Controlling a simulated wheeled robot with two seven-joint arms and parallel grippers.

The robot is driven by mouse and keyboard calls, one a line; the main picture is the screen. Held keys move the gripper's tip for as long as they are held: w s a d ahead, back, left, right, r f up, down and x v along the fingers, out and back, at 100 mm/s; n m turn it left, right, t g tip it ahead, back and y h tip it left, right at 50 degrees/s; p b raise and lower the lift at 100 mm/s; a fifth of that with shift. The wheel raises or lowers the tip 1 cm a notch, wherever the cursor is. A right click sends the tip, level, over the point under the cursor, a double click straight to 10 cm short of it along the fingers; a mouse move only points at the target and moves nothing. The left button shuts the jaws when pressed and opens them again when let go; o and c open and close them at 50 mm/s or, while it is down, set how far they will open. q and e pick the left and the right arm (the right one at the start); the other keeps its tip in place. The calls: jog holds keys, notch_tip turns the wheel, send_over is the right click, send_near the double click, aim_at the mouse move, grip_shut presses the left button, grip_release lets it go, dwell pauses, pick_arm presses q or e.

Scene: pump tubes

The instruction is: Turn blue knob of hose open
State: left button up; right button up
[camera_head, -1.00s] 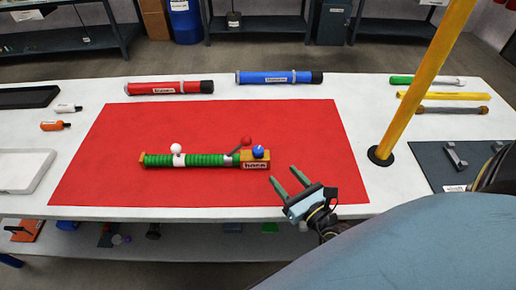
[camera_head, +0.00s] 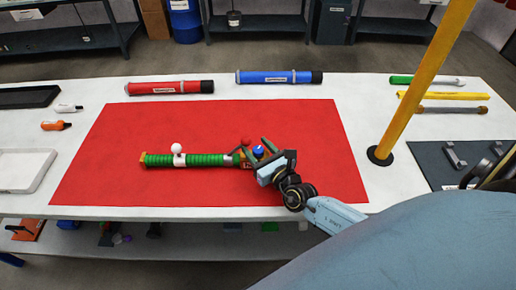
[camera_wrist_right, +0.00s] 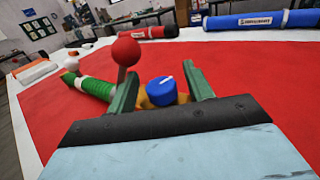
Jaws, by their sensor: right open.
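The green ribbed hose (camera_head: 205,160) lies across the red mat, with an orange block at each end. The blue knob (camera_head: 259,151) sits on top of its right end block. In the right wrist view the blue knob (camera_wrist_right: 161,91) has a white mark and stands between the fingers. My right gripper (camera_head: 262,147) is open, with its two green fingers on either side of the knob; I cannot tell whether they touch it. A red ball lever (camera_wrist_right: 126,52) stands beside the left finger in the right wrist view. My left gripper is not in view.
A white ball handle (camera_head: 176,148) rises from the hose's left part. A red tube (camera_head: 170,87) and a blue tube (camera_head: 275,78) lie behind the red mat (camera_head: 100,180). A yellow pole (camera_head: 420,85) stands to the right. The mat's front is clear.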

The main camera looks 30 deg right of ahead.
jog(key=c, duration=1)
jog(key=shift+r+m+h+p, duration=0.15)
jog(key=shift+m+h+p, duration=0.25)
jog(key=shift+h+p, duration=0.1)
jog(key=m+h+p, duration=0.1)
jog(key=h, duration=0.1)
jog(key=shift+a+m+h, duration=0.1)
jog(key=shift+m+h, duration=0.2)
jog(key=shift+m+g+h, duration=0.7)
jog(key=shift+m+h, duration=0.4)
jog(key=shift+h, duration=0.7)
jog(key=o, duration=1)
